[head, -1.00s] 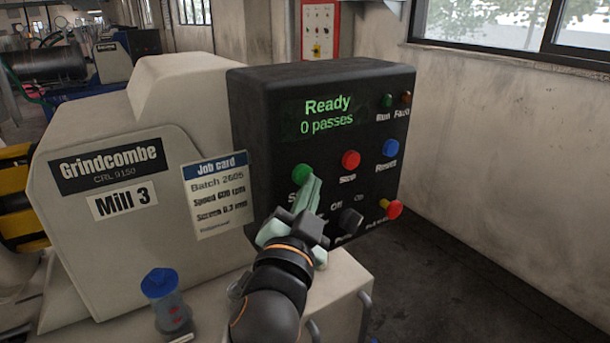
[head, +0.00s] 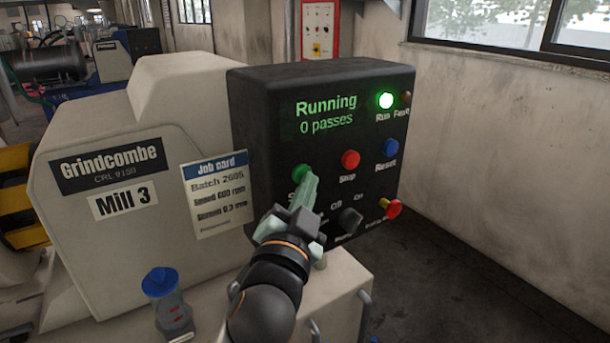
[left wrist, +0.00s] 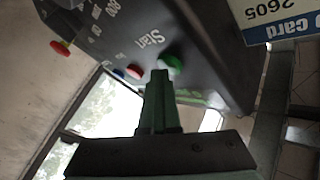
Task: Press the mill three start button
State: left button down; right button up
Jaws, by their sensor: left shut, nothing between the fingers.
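The green start button (head: 302,172) is on the front of mill three's black control box (head: 262,115). It also shows in the left wrist view (left wrist: 172,64), beside the word Start. My left gripper (head: 311,180) is shut and empty, its fingertips right at the button and covering part of it and its label. In the left wrist view the fingertips (left wrist: 159,75) overlap the button's edge; I cannot tell if they touch it. The display (head: 325,112) reads "Running, 0 passes", and the green Run lamp (head: 385,100) is lit. My right gripper is not in view.
A red stop button (head: 350,159), a blue reset button (head: 391,147), a black selector knob (head: 350,220) and a red emergency knob (head: 393,208) are close by. A job card (head: 216,200) hangs left of the box. Open floor lies to the right.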

pick_arm(q)
jog(key=shift+s+d, duration=0.5)
jog(key=shift+s, duration=0.15)
